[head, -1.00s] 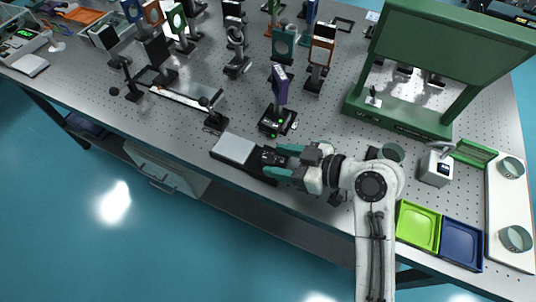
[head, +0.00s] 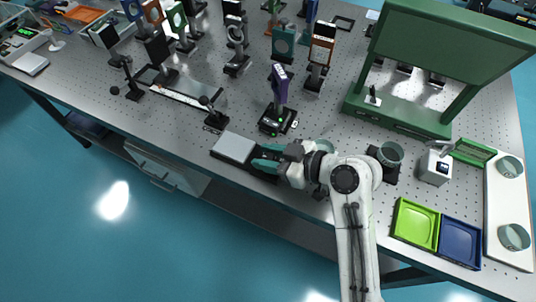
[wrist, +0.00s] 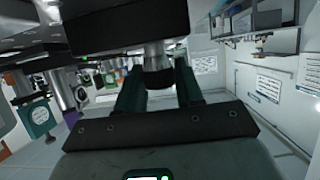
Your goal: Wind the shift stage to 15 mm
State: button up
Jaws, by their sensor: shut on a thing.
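The shift stage is a low black unit with a light grey top plate (head: 234,147), at the front edge of the table in the head view. My gripper (head: 262,160) is at its right end, fingers pointing left. In the wrist view my gripper (wrist: 160,88) has its two teal fingers shut on a dark round knob (wrist: 157,74) with a silver shaft. The stage's dark body (wrist: 125,25) fills the top of that view. The fingers and hand hide the knob in the head view. I cannot read any scale.
A purple-topped post mount (head: 280,85) stands just behind the stage. A long rail (head: 180,95) lies to the left. A green frame (head: 400,118), a grey box (head: 435,167) and green (head: 415,224) and blue (head: 461,243) trays are to the right.

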jog(key=shift+c, duration=1.4)
jog(key=shift+m+t, duration=0.3)
jog(key=m+t+h+p, duration=0.1)
jog(key=m+t, duration=0.1)
jog(key=m+t+h+p, duration=0.1)
jog(key=t+h+p, duration=0.1)
jog(key=shift+r+m, duration=0.2)
jog(key=shift+m, duration=0.2)
jog(key=shift+f+m+t+h+p, duration=0.1)
jog(key=shift+m+t+h+p, duration=0.8)
jog(key=shift+m+h+p, duration=0.4)
jog(key=shift+f+m+t, duration=0.1)
jog(key=shift+m+t, duration=0.2)
jog(key=shift+m, duration=0.2)
jog(key=o, duration=1)
jog(key=shift+c, duration=0.2)
jog(key=shift+s, duration=0.1)
